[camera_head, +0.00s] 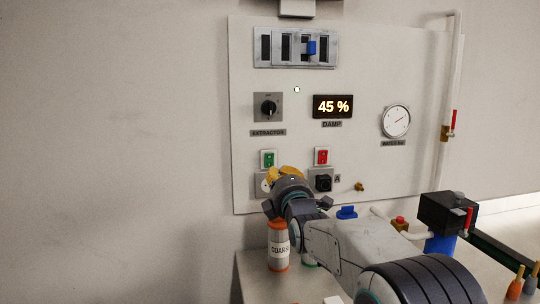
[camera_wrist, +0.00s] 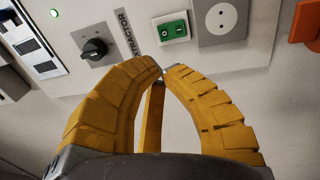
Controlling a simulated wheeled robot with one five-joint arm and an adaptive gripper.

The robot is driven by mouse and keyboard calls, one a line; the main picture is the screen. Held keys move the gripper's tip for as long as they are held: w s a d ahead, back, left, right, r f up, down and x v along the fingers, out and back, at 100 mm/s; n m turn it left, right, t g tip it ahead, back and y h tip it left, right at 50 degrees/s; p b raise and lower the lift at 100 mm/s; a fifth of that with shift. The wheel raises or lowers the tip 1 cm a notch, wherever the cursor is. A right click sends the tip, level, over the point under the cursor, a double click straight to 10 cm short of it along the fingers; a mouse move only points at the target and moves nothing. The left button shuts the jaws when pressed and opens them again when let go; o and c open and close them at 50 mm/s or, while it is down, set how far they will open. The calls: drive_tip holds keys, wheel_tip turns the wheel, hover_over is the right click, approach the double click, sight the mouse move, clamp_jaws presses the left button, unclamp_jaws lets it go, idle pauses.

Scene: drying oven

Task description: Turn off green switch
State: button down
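The green switch (camera_head: 268,158) is a small green rocker in a white frame, low on the left part of the wall panel. In the wrist view it (camera_wrist: 173,30) shows above my fingertips, with white marks on its face. My gripper (camera_head: 283,172) has yellow fingers and is in front of the panel, just below the green switch in the head view. In the wrist view the fingertips (camera_wrist: 162,70) come together with nothing between them. They appear apart from the switch; whether they touch the panel I cannot tell.
A red switch (camera_head: 321,156) is to the right of the green one. The extractor knob (camera_head: 268,107) is above it. A grey socket plate (camera_wrist: 220,22) adjoins the switch in the wrist view. An orange-topped container (camera_head: 278,250) stands below on the table.

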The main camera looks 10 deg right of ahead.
sight(269, 154)
drive_tip(key=w+p, duration=0.1)
drive_tip(key=w, duration=0.3)
drive_tip(key=w+r+p, duration=0.1)
drive_tip(key=w+p, duration=0.1)
drive_tip(key=w, duration=0.1)
drive_tip(key=w+p, duration=0.2)
drive_tip(key=w, duration=0.2)
drive_tip(key=shift+w+r, duration=0.15)
drive_tip(key=shift+w, duration=0.15)
